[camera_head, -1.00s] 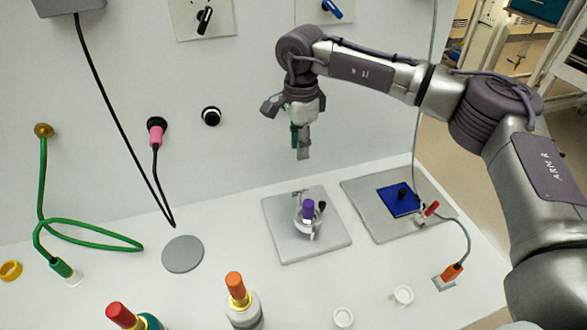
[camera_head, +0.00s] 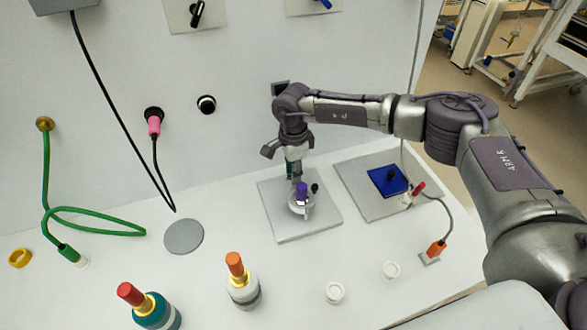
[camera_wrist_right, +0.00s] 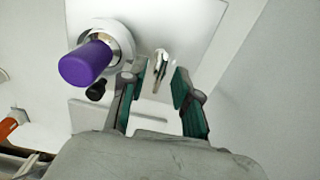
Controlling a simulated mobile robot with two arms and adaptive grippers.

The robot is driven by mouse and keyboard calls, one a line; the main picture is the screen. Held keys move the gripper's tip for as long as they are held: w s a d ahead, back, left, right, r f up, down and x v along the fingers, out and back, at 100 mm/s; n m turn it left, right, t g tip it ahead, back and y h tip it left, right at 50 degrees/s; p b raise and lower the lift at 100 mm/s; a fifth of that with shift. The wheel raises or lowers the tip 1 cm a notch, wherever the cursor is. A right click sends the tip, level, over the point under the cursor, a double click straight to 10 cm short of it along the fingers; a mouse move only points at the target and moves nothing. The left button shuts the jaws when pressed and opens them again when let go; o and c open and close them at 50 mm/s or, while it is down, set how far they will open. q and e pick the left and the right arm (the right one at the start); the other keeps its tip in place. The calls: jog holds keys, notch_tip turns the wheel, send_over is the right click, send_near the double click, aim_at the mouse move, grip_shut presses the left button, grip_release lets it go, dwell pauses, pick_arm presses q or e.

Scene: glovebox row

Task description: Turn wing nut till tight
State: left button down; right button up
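A small silver metal part (camera_wrist_right: 160,66), which looks like the wing nut, stands on a light grey plate (camera_wrist_right: 195,25) in the right wrist view. My right gripper (camera_wrist_right: 160,74) is open, with one green-and-grey finger on each side of this part; I cannot tell whether they touch it. Beside it stands a round silver fitting with a purple knob (camera_wrist_right: 87,63) and a small black knob (camera_wrist_right: 96,91). In the head view my right gripper (camera_head: 291,168) points down just behind the purple knob (camera_head: 301,190) and hides the metal part. My left gripper is not in view.
A second plate (camera_head: 368,205) with a blue pad (camera_head: 388,180) and a red-handled clip lies to the right. Bottles with orange (camera_head: 234,262) and red (camera_head: 129,292) caps stand in front. A green hose (camera_head: 100,230) lies at left. The wall rises close behind.

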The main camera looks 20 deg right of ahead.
grip_shut()
